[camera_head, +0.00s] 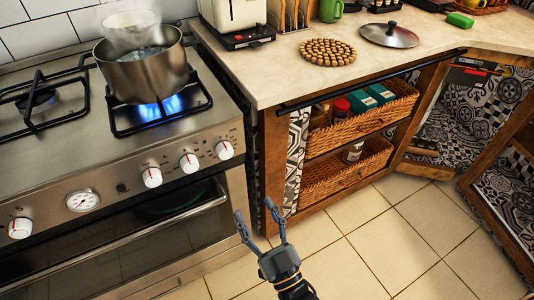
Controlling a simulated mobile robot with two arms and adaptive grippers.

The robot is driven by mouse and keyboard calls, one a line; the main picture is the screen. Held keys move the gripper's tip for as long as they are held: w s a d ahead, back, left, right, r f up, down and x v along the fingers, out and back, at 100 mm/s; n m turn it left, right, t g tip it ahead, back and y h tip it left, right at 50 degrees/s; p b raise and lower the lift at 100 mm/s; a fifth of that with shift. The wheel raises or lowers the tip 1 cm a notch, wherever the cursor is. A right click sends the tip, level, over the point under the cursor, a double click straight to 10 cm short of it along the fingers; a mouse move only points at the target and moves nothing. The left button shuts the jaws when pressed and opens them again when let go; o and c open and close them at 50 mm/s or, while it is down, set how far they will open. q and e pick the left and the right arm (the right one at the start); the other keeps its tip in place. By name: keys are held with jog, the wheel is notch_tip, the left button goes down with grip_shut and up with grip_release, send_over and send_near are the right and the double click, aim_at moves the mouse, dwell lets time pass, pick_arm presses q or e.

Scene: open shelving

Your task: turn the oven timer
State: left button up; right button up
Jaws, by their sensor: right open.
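The stove (100,165) stands at the left with its control panel facing me. On the panel are white knobs with red marks: one at the far left (20,227) and three at the right, such as the rightmost knob (224,150). A round dial with a white face (82,200) sits between them; I cannot tell whether it is the oven timer. My right gripper (256,220) is open and empty, in front of the oven's right side and below the knobs, apart from them. My left gripper is not in view.
A steaming pot (145,75) stands over a lit blue flame (158,108) on the right burner. The oven door handle (120,240) runs below the panel. A counter (300,75) with wicker drawers (345,170) stands to the right. The tiled floor (400,240) is clear.

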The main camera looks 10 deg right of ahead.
aim_at(227, 156)
jog(key=x, duration=1.4)
jog(key=shift+s+a+r, duration=0.1)
jog(key=shift+s+a, duration=0.1)
jog(key=shift+c, duration=0.3)
jog(key=c, duration=1.1)
